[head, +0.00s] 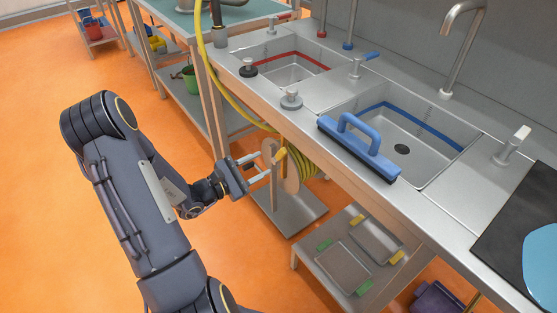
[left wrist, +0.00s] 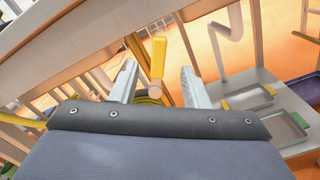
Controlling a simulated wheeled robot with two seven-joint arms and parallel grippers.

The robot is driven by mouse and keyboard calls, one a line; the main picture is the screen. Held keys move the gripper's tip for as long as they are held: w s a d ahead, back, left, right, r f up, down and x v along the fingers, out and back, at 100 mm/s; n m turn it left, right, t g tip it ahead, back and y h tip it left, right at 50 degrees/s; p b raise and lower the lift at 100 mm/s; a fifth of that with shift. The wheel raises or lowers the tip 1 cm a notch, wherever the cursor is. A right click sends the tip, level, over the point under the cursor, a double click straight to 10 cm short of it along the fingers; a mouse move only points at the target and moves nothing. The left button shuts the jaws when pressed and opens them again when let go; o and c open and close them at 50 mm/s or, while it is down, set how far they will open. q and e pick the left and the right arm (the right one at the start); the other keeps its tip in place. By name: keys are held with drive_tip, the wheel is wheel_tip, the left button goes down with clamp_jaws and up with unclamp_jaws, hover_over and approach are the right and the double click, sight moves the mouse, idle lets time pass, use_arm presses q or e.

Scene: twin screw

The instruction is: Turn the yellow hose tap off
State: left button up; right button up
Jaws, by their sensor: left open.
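The yellow hose tap (head: 280,154) shows as a small yellow handle below the sink counter's front edge, beside the hose reel. In the left wrist view the yellow tap lever (left wrist: 158,58) stands nearly upright above a round pale knob. My left gripper (head: 262,170) is open, its fingers pointing at the tap. In the left wrist view my left gripper (left wrist: 158,82) has one finger on each side of the lever, with gaps and nothing held. Whether the fingers reach past the lever is unclear. My right gripper is out of view.
The yellow hose (head: 232,100) hangs along the counter's left end to the coiled hose reel (head: 304,166). The steel counter edge (head: 285,125) overhangs the tap area. A blue-handled squeegee (head: 358,147) lies by the right sink. A low shelf with trays (head: 343,268) stands below.

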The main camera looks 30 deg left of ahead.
sight(280, 154)
use_arm(q)
drive_tip(key=x, duration=0.7)
drive_tip(key=shift+w+f, duration=0.1)
drive_tip(key=shift+w, duration=0.3)
clamp_jaws()
